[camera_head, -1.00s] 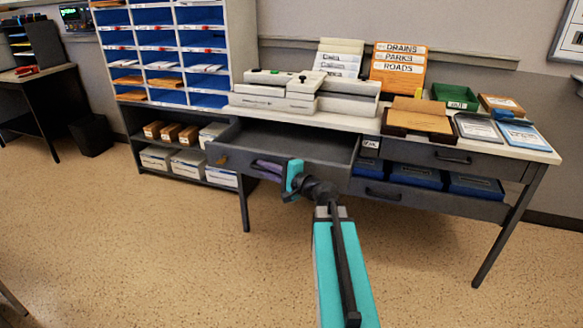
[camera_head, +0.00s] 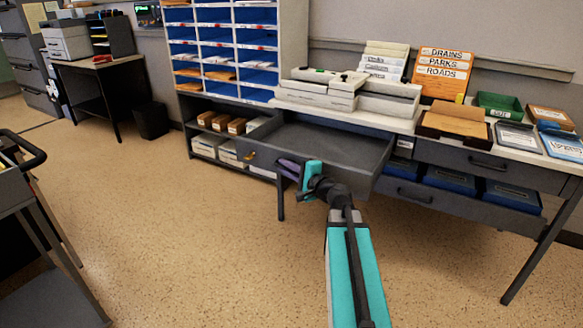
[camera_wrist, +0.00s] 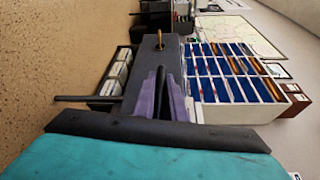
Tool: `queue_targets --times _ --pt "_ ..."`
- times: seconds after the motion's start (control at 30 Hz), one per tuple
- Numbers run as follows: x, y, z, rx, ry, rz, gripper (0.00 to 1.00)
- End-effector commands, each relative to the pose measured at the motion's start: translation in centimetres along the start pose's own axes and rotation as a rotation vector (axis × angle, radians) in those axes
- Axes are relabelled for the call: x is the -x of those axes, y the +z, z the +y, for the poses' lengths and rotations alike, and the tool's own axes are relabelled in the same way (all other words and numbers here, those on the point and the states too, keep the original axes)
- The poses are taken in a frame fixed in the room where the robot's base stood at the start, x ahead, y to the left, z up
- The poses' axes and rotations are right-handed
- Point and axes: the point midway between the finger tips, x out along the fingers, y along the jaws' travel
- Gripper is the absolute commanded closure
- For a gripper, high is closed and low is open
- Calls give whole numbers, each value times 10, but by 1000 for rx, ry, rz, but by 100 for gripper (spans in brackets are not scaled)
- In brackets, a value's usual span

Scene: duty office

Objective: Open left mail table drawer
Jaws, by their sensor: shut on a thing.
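The left mail table drawer (camera_head: 330,147) is pulled out from under the mail table (camera_head: 393,126), and its inside looks empty. Its grey front has a small brass piece at the left, which also shows in the wrist view (camera_wrist: 159,40). My gripper (camera_head: 287,166) is at the middle of the drawer front. In the wrist view its purple fingers (camera_wrist: 160,90) are shut on the dark drawer handle (camera_wrist: 160,82). The fingers hide part of the handle.
A right drawer (camera_head: 485,163) is closed; blue boxes (camera_head: 450,180) sit on the shelf below. Boxes, trays and papers cover the tabletop. A blue pigeonhole unit (camera_head: 235,50) stands left. A dark cart (camera_head: 30,200) is at the left edge. The floor in front is clear.

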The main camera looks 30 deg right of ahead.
Motion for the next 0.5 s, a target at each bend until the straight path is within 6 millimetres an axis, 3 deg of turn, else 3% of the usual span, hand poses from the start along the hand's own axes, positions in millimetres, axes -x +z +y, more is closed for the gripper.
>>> queue_targets --times 0.03,0.07,0.13,0.5 --pt "-2 4 -6 0 -6 -14 100" --pt "-1 2 -6 0 -7 -11 84" --pt "2 -3 -6 0 -7 -4 72" --pt "9 -14 -4 -1 -6 14 71"
